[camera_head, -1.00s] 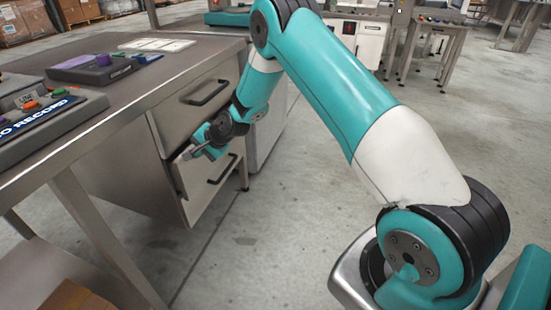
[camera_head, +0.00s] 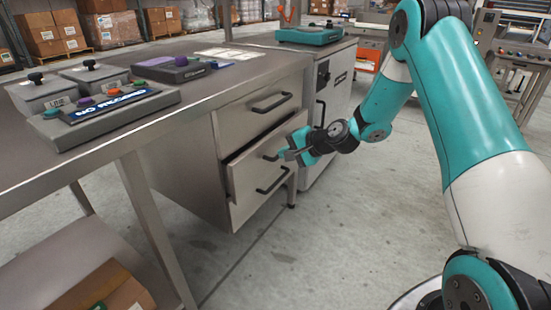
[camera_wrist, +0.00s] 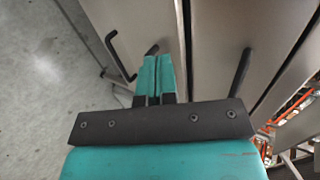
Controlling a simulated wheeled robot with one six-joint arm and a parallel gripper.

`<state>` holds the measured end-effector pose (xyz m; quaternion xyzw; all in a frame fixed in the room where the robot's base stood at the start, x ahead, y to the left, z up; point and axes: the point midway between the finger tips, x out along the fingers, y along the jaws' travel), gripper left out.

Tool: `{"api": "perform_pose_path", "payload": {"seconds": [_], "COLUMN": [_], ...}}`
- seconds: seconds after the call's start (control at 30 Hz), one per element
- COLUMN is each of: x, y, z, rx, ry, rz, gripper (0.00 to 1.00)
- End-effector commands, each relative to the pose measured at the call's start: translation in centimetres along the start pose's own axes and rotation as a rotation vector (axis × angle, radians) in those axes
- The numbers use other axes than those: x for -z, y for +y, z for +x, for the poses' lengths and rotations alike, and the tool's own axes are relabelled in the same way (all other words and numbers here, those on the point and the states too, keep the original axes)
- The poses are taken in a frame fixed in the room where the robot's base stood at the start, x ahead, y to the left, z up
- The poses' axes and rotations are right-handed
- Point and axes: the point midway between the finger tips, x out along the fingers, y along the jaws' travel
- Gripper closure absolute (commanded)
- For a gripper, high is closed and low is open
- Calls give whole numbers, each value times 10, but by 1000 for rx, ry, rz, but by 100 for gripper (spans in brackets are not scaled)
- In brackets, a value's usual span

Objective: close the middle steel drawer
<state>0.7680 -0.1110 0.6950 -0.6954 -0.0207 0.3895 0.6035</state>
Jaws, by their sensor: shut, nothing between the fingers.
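The middle steel drawer (camera_head: 246,172) is in the cabinet under the steel table. It stands partly open, its front jutting out a little beyond the drawer above. My gripper (camera_head: 287,156) is in front of it, towards its right side, and partly covers its dark handle (camera_head: 270,157). In the wrist view my shut fingers (camera_wrist: 152,76) are empty and point at the drawer front (camera_wrist: 138,18), over part of its handle (camera_wrist: 152,50). I cannot tell whether the fingertips touch the drawer.
The top drawer (camera_head: 238,122) looks closed; the bottom drawer's handle (camera_head: 272,180) is below. A grey cabinet (camera_head: 335,105) stands right of the drawers. Control boxes sit on the table (camera_head: 225,82). A cardboard box (camera_head: 105,285) is on the lower shelf. The floor (camera_head: 310,250) in front is clear.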

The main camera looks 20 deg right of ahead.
Motion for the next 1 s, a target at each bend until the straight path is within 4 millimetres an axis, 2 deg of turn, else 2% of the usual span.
{"api": "perform_pose_path", "payload": {"seconds": [0.03,0.17,0.3,0.4,0.53,0.67,0.77,1.0], "x": [14,42,66,77,84,84,83,84], "y": [31,50,64,68,68,62,54,28], "z": [16,20,12,4,-3,3,16,61], "rx": [66,249,412,490,539,547,546,546], "ry": [0,0,13,23,30,30,27,27], "rz": [7,2,-10,-19,-26,-29,-30,-31], "gripper": [100,100,100,100,100,100,100,100]}}
